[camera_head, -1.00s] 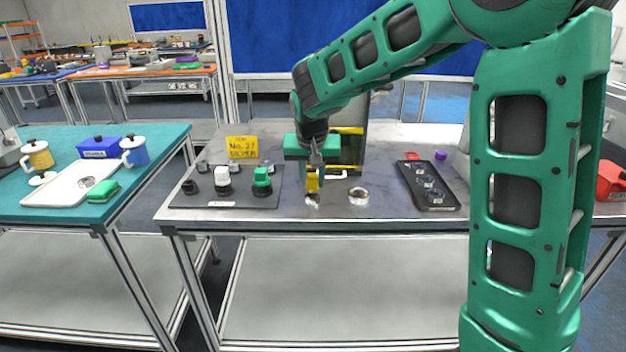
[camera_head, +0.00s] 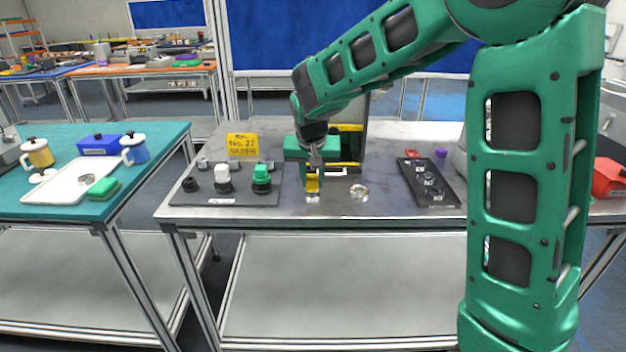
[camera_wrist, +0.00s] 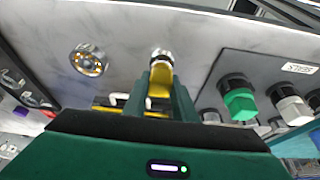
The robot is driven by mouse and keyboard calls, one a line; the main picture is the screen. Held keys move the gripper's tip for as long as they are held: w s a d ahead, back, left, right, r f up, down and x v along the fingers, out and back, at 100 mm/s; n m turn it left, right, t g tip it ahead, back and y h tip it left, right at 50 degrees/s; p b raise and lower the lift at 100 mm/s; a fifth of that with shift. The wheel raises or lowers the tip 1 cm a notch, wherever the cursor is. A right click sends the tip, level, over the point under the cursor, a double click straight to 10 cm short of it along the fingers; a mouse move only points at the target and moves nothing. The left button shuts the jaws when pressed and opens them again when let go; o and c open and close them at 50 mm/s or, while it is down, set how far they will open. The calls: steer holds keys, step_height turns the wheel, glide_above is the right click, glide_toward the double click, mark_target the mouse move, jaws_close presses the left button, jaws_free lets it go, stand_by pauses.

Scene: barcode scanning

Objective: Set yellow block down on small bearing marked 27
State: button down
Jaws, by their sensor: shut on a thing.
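My gripper (camera_head: 313,172) points down over the grey table and is shut on the yellow block (camera_head: 313,185). In the wrist view the yellow block (camera_wrist: 159,88) sits between the fingers. A small shiny metal bearing (camera_head: 313,198) stands on the table directly under the block. It also shows in the wrist view (camera_wrist: 161,57), just beyond the block's end. The block and bearing look very close or touching; I cannot tell which. No number is readable on the bearing. A yellow sign (camera_head: 242,144) reading "No. 27" stands behind on the left.
A wider ring bearing (camera_head: 359,192) lies to the right. A dark board (camera_head: 210,199) with white, black and green parts is close on the left. A black tray (camera_head: 438,200) with rings lies farther right. A dark upright panel with yellow stripes (camera_head: 349,128) stands behind the gripper.

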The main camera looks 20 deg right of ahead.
steer(key=shift+f, duration=0.5)
stand_by(0.4)
steer(key=c, duration=1)
jaws_free()
steer(key=shift+c, duration=0.2)
steer(key=shift+w+r, duration=0.1)
steer(key=shift+r, duration=3.65)
steer(key=s+d+f+m+g, duration=0.1)
steer(key=s+d+g, duration=0.1)
steer(key=s+d, duration=0.95)
steer(key=s+d+f+m+g, duration=0.1)
steer(key=s+d, duration=0.6)
steer(key=s, duration=0.9)
steer(key=s+f+g+y, duration=0.1)
steer(key=s+f, duration=0.2)
steer(key=s, duration=0.9)
steer(key=shift+a+f+y, duration=0.3)
steer(key=shift+a+y, duration=0.05)
steer(key=shift+y, duration=0.05)
